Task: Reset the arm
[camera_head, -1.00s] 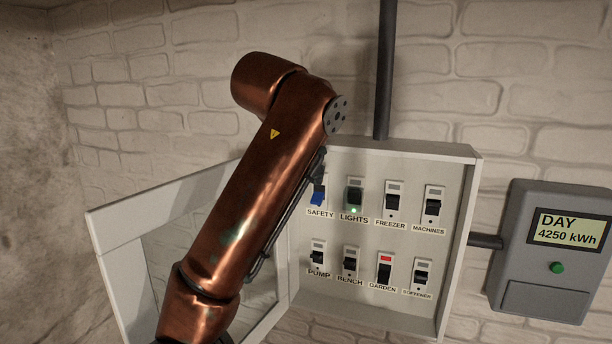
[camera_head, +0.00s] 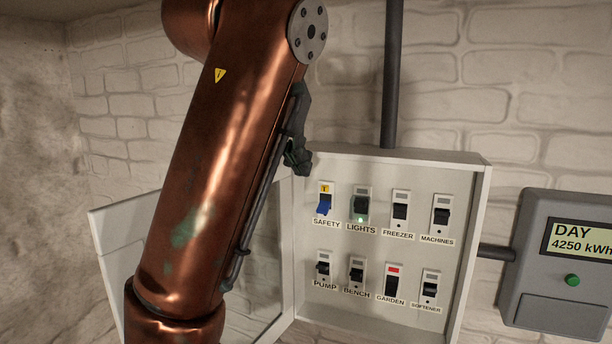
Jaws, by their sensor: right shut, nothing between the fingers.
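My right arm, with copper-coloured links, fills the left middle of the head view. The dark tip of my right gripper (camera_head: 301,163) shows past the arm's right edge, at the upper left corner of the switch box (camera_head: 400,157). It is shut and empty, and most of it is hidden behind the arm. It appears apart from the switches. My left gripper is not in view.
The box also holds black switches, and the GARDEN switch (camera_head: 391,282) shows a red mark. The open box door (camera_head: 110,235) stands behind my arm at left. A grey pipe (camera_head: 392,75) runs above the box. A meter (camera_head: 560,262) reading "DAY 4250 kWh" hangs at right.

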